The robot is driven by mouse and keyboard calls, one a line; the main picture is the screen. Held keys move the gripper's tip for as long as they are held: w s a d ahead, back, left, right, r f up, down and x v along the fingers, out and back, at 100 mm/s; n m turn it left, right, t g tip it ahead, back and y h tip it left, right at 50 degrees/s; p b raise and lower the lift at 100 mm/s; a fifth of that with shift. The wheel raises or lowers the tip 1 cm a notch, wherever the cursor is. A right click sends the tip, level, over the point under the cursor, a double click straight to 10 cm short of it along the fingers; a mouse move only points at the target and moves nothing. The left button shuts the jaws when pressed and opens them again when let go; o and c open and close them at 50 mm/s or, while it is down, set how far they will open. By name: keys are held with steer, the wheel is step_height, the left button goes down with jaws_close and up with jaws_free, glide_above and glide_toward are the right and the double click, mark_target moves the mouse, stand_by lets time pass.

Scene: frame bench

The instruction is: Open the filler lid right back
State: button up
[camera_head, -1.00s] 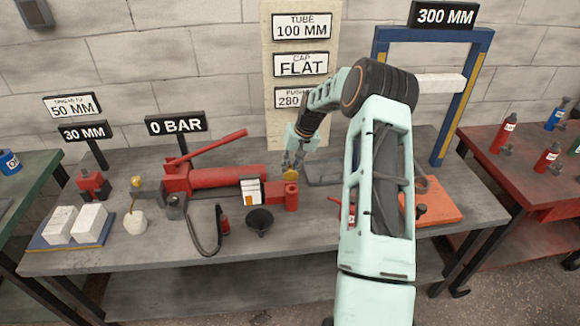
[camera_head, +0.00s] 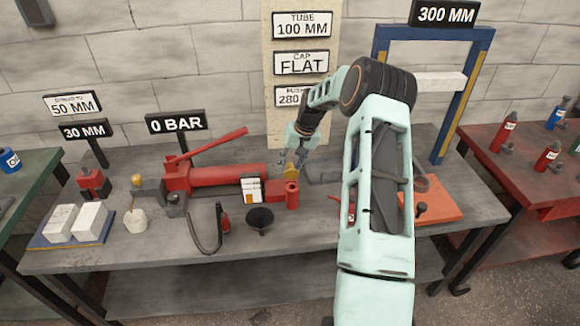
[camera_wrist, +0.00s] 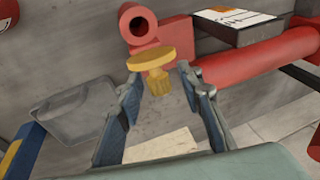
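The filler lid (camera_head: 289,169) is a small yellow disc with a stubby yellow piece on it. In the wrist view the lid (camera_wrist: 151,62) stands tilted away from the open mouth of the red filler tube (camera_wrist: 138,19). The tube (camera_head: 292,195) stands upright at the right end of the red hand pump (camera_head: 225,176). My gripper (camera_head: 294,157) is just behind the lid. In the wrist view my gripper's fingers (camera_wrist: 160,76) are spread, with the lid's lower part between or just beyond the tips. I cannot tell whether a finger touches it.
A black funnel (camera_head: 259,219) stands in front of the pump, and a hose (camera_head: 203,240) lies to its left. A grey tray (camera_wrist: 75,110) lies beside the fingers in the wrist view. A blue frame (camera_head: 462,100) and an orange plate (camera_head: 440,200) are at the right.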

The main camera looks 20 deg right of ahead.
steer(key=v, duration=1.2)
steer(key=shift+a, duration=0.1)
